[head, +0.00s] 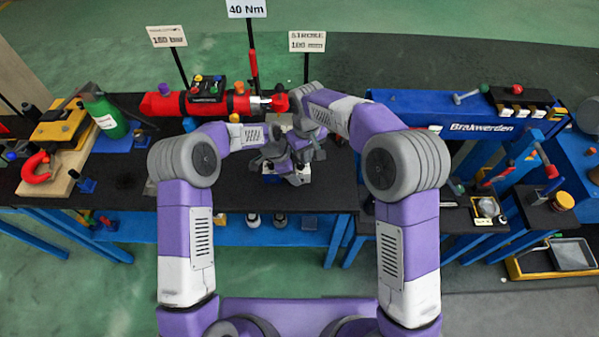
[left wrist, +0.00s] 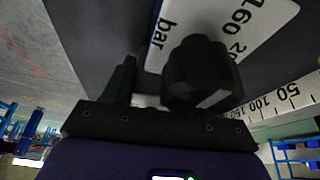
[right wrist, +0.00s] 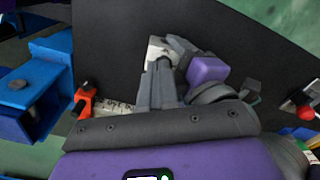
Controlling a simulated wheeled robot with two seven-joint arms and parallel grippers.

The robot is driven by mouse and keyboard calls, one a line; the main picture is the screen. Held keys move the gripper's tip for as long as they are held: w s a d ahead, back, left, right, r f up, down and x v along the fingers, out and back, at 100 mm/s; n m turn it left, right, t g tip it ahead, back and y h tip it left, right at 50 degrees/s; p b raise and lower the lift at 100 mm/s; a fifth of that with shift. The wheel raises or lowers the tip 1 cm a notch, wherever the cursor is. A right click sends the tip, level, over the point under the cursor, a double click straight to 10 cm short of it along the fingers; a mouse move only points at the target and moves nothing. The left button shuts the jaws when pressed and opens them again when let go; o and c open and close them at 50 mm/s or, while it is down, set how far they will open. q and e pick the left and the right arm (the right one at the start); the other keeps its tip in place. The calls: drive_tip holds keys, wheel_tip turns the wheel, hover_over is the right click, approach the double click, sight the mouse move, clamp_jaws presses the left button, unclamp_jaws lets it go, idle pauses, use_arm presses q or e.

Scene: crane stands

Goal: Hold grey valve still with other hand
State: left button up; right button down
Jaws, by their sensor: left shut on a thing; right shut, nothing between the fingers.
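My left gripper (left wrist: 160,78) is shut on a dark, rounded piece (left wrist: 194,62), which looks nearly black in the left wrist view. I cannot tell whether this piece is the grey valve. My right gripper (right wrist: 158,64) is shut and empty, its fingertips together over the black bench top. Purple and grey robot parts (right wrist: 206,69) show just right of its fingers. In the head view both wrists come together at the middle of the bench, in front of the red cylinder (head: 215,104). They overlap there and hide the fingertips and most of what lies between them.
Signs stand behind the red cylinder. A green bottle (head: 106,116) is at left, a blue brake press (head: 455,115) at right. Bare bench (head: 210,185) lies left of the wrists.

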drive_tip(key=shift+f, duration=2.85)
drive_tip(key=shift+w+a+r, duration=0.1)
drive_tip(key=shift+w, duration=0.15)
drive_tip(key=shift+s+a, duration=0.1)
drive_tip(key=shift+a, duration=0.15)
drive_tip(key=r, duration=0.6)
drive_tip(key=shift+s+d, duration=0.35)
drive_tip(key=shift+s, duration=0.05)
